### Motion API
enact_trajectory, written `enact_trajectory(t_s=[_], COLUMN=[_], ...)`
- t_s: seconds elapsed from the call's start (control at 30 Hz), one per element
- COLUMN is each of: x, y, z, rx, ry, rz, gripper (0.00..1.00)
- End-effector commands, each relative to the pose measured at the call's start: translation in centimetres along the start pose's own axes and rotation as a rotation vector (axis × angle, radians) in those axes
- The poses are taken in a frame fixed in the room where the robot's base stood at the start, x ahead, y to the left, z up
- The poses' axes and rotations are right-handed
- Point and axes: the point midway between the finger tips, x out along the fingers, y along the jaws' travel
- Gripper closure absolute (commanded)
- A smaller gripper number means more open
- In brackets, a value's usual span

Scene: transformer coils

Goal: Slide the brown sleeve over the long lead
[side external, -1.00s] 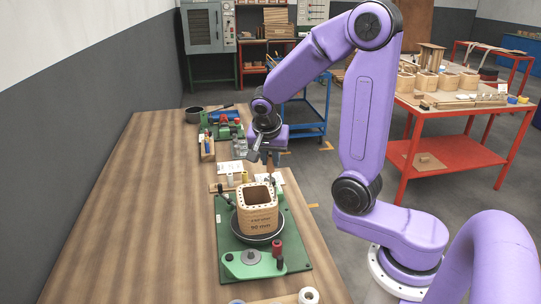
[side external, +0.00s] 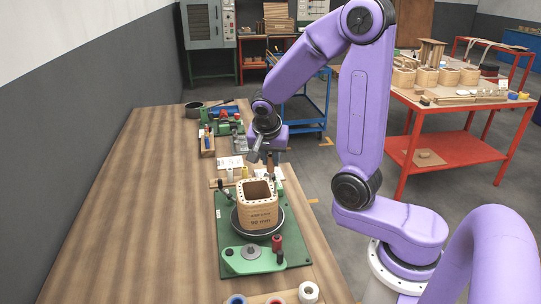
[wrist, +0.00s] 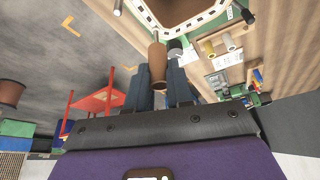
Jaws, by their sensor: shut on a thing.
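My gripper (side external: 266,158) is behind the square wooden coil former, at about rim height or a little above. In the wrist view my gripper (wrist: 160,76) has its two dark fingers closed around a brown tapered piece (wrist: 158,66). It looks like the brown sleeve, and its narrower, lighter end points toward the former. The brown piece also shows in the side view (side external: 271,166), upright. The coil former (side external: 260,218) stands on a black round plate, with a row of holes around its top rim. I cannot make out the long lead in either view.
The black plate (side external: 237,226) sits on a green base (side external: 227,266) with a red-handled post (side external: 277,243). Behind it are small spools (side external: 230,175) and papers (side external: 231,162). A tool tray (side external: 207,146) stands farther back. The wooden table is clear at left.

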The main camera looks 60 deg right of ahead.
Motion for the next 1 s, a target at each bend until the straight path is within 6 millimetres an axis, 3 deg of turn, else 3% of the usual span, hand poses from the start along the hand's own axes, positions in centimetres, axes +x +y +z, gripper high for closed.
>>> enact_trajectory(t_s=[1.0], x=[1.4], y=[0.0], z=[0.6], rx=[-0.001], ry=[0.000], rz=[0.000], gripper=[1.00])
